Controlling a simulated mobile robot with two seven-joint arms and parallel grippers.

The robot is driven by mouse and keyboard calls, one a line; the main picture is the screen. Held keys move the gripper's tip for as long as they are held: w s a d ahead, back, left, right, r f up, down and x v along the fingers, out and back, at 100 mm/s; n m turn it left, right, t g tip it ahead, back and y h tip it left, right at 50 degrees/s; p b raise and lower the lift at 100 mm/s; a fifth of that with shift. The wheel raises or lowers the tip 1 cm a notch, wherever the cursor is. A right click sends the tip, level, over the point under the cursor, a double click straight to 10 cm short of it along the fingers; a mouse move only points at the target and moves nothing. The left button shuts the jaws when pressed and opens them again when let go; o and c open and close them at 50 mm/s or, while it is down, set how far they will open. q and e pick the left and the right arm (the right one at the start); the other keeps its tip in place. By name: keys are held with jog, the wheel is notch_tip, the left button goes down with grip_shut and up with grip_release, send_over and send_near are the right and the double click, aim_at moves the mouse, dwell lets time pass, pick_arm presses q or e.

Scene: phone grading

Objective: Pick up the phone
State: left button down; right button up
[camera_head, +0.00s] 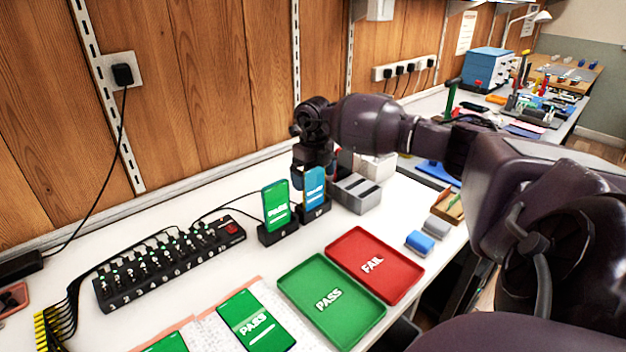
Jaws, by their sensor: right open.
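A phone with a blue screen (314,188) stands upright in a small black dock. A second phone with a green PASS screen (276,206) stands in the dock to its left. My right gripper (313,170) points down, open, directly over the top of the blue-screen phone. Its fingertips are close to the phone's upper edge; I cannot tell whether they touch it. Another PASS phone (256,322) lies on a pale mat at the front, and part of one more green screen (166,343) shows at the bottom edge. My left gripper is out of the picture.
A green PASS tray (301,278) and a red FAIL tray (399,281) lie empty in front of the docks. A numbered black charging strip (170,268) is at left. A grey slotted block (357,198) stands right of the docks. Blue and grey blocks (420,242) lie near the table edge.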

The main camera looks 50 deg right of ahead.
jog(key=shift+r, duration=0.1)
jog(key=shift+c, duration=0.3)
jog(key=c, duration=0.9)
jog(key=shift+r, duration=0.1)
